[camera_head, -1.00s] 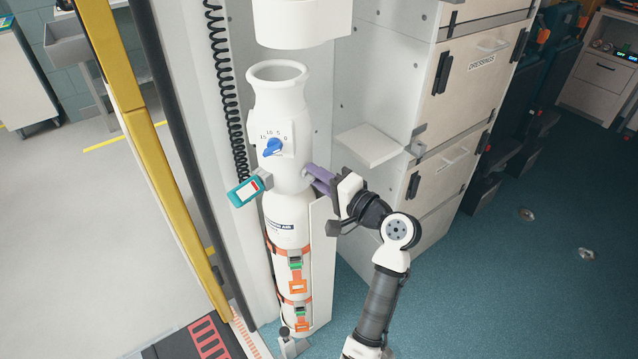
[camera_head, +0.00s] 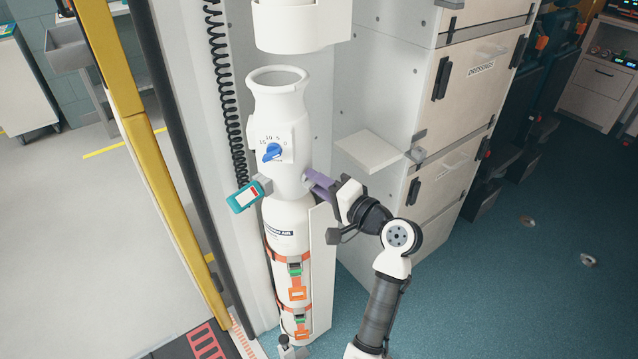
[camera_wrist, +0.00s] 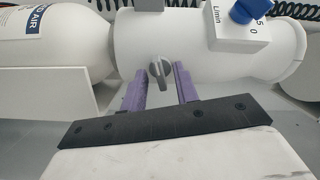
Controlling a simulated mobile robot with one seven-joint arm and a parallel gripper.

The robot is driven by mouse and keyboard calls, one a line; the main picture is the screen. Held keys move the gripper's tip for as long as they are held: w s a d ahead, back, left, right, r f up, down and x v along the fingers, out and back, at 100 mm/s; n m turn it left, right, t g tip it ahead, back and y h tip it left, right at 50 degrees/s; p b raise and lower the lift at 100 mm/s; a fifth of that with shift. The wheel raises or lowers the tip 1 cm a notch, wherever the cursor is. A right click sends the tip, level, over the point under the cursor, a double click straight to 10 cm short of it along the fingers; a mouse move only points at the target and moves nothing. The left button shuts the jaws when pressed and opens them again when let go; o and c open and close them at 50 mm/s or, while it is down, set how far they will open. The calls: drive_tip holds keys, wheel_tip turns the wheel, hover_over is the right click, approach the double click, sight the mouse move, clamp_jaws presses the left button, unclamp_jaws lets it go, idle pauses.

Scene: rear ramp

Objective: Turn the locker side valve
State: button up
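The grey side valve knob (camera_wrist: 160,71) sits on the side of a white cylinder head in the wrist view. My gripper (camera_wrist: 158,74) has two purple fingers, open, with the knob between their tips. I see a gap on each side of the knob, with no clear contact. In the head view my gripper (camera_head: 312,184) is at the right side of the white cylinder (camera_head: 292,180), below the blue dial. There the fingers hide the grey knob. The blue flow dial (camera_head: 272,152) is on the cylinder's front, and it also shows in the wrist view (camera_wrist: 250,10).
A teal-edged gauge (camera_head: 245,196) sticks out at the cylinder's left. Orange straps (camera_head: 297,293) hold the cylinder. A white shelf (camera_head: 368,151) juts out above and right of my gripper, beside the drawer cabinet (camera_head: 470,95). Open floor (camera_head: 500,270) lies to the right.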

drive_tip(key=b+v, duration=0.2)
drive_tip(key=v, duration=1.2)
